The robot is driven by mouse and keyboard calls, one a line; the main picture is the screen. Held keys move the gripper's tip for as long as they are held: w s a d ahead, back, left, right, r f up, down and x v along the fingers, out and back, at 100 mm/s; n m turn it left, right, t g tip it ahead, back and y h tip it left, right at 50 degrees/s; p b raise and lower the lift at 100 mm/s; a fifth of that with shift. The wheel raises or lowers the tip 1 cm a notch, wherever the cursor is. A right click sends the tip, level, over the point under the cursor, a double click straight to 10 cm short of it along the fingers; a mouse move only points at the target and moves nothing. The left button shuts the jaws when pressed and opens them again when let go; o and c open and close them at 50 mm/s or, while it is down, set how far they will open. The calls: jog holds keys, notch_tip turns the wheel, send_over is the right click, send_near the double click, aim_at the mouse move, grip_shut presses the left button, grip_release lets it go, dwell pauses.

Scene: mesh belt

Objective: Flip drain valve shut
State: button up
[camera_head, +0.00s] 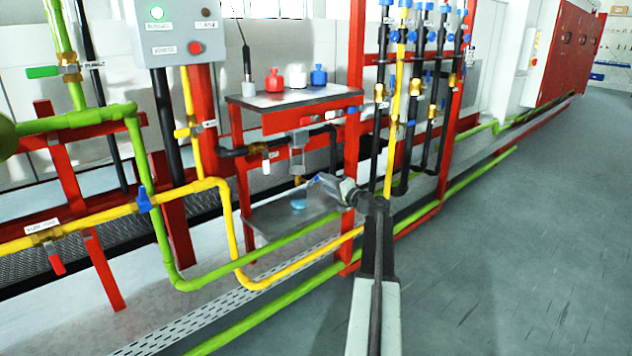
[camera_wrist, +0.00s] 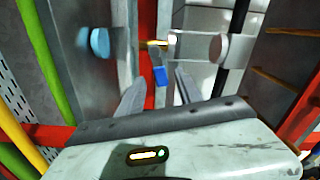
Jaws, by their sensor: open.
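A small valve with a blue lever (camera_wrist: 160,75) and a grey body shows in the wrist view, ahead of my gripper (camera_wrist: 160,80). My gripper is open. One finger lies to each side of the lever in the picture, and I cannot tell whether either touches it. A brass fitting (camera_wrist: 152,43) sits just beyond the lever. In the head view my gripper (camera_head: 326,185) is at the rack, beside a brass fitting (camera_head: 298,180) below a grey bowl (camera_head: 299,139). My gripper partly hides the valve there. No label for the drain valve is readable.
A lower shelf (camera_head: 262,232) carries a blue round thing (camera_head: 299,203). A red post (camera_head: 352,130) stands close to my gripper. Another valve with a white handle (camera_head: 266,165) hangs to the left. Green and yellow pipes run below. The floor (camera_head: 520,230) at right is clear.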

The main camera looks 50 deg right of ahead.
aim_at(317, 179)
jog(key=w, duration=0.5)
jog(key=shift+w+d, duration=0.2)
jog(key=shift+w, duration=0.1)
grip_shut()
jog(key=shift+d+f+m+b, duration=0.1)
jog(key=shift+f+m+b, duration=0.3)
jog(key=shift+m, duration=0.4)
jog(key=shift+f+m, duration=0.15)
jog(key=shift+m, duration=0.75)
jog(key=shift+s, duration=0.1)
grip_release()
